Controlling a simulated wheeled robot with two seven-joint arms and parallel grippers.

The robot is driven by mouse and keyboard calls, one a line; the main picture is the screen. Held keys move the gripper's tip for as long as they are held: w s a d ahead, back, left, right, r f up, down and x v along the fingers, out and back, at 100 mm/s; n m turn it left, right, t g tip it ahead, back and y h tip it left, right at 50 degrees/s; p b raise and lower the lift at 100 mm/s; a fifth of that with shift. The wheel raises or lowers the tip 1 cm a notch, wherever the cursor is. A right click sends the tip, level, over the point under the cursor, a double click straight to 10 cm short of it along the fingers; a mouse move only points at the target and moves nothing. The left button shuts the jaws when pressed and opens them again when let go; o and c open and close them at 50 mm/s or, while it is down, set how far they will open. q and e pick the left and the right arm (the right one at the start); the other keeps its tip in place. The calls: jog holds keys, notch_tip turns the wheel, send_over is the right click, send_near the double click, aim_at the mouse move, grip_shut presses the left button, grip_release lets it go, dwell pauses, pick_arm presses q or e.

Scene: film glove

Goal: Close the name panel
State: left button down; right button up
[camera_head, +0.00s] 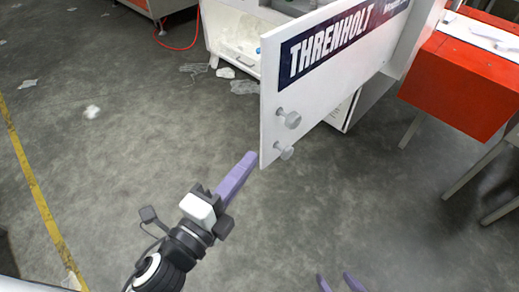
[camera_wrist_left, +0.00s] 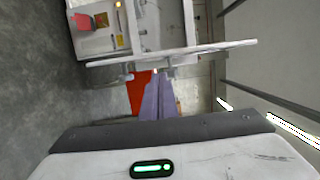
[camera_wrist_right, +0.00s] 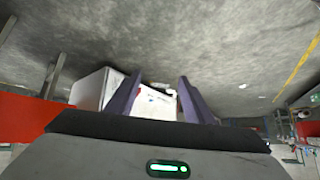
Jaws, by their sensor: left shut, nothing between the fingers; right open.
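The white name panel (camera_head: 345,75) has a dark THRENHOLT strip and stands swung out from the white cabinet (camera_head: 390,85) in the head view. Two grey knobs (camera_head: 289,118) sit near its free lower-left edge. My left gripper (camera_head: 247,162) is shut and empty, its purple fingertips just left of the panel's lower corner; contact cannot be told. The left wrist view shows the panel (camera_wrist_left: 200,51) nearly edge-on beyond the shut fingers (camera_wrist_left: 157,98). My right gripper (camera_head: 336,280) is open at the bottom of the head view. A white box-like body shows beyond its open fingers (camera_wrist_right: 155,90) in the right wrist view.
A red-topped table (camera_head: 465,80) stands right of the cabinet. An open white bay (camera_head: 235,40) with wrappings is behind the panel. Bits of litter (camera_head: 92,111) lie on the grey floor. A yellow line (camera_head: 35,185) runs along the left. Floor below the panel is clear.

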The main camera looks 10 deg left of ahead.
aim_at(268, 134)
pick_arm(q)
jog(key=p+x, duration=0.1)
jog(key=x, duration=0.7)
jog(key=shift+w+r, duration=0.1)
jog(key=shift+w, duration=0.05)
jog(key=shift+w+d, duration=0.3)
jog(key=shift+w, duration=0.35)
pick_arm(e)
jog(key=shift+w+d+r, duration=0.35)
jog(key=shift+w+r, duration=0.1)
jog(key=shift+r, duration=0.2)
pick_arm(q)
jog(key=shift+a, duration=0.15)
pick_arm(e)
jog(key=shift+a+r, duration=0.1)
